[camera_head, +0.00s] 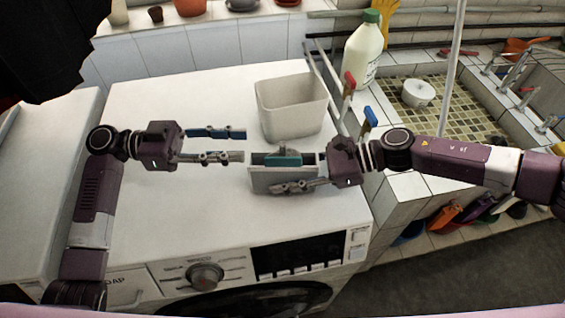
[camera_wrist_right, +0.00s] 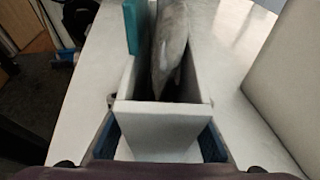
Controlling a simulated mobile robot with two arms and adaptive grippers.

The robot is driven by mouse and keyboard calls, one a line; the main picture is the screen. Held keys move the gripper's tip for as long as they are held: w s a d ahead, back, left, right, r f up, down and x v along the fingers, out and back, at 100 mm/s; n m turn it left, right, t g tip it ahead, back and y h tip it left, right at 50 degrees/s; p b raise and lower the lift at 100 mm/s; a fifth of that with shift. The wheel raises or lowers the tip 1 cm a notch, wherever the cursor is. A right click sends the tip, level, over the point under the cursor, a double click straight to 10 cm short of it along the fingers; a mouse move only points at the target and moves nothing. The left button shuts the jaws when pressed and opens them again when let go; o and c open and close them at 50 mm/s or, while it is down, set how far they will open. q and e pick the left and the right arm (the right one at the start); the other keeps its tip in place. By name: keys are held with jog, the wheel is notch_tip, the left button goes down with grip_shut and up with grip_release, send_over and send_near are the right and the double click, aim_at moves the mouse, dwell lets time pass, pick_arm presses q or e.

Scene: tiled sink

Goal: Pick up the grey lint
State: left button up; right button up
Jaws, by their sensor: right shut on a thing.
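The grey lint (camera_head: 289,151) sticks up as a small clump from the top of a narrow, open pale grey box, the filter case (camera_head: 268,182). In the right wrist view the lint (camera_wrist_right: 170,48) stands inside the case (camera_wrist_right: 165,118), beside a teal panel (camera_wrist_right: 131,25). My right gripper (camera_head: 280,174) is shut on the case, its fingers along the two long sides. My left gripper (camera_head: 243,145) is open and empty, to the left of the case, fingers pointing towards it. The lower part of the lint is hidden by the case walls.
A beige bin (camera_head: 291,108) stands on the white washing machine (camera_head: 190,213) just behind the case. A white bottle with a green cap (camera_head: 363,55) stands at the back right, near the tiled sink (camera_head: 440,105). The machine's front left top is clear.

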aim_at(283, 144)
pick_arm(q)
jog(key=d, duration=1)
jog(key=shift+d, duration=0.25)
jog(key=shift+a, duration=0.1)
jog(key=shift+c, duration=0.3)
jog(key=c, duration=0.7)
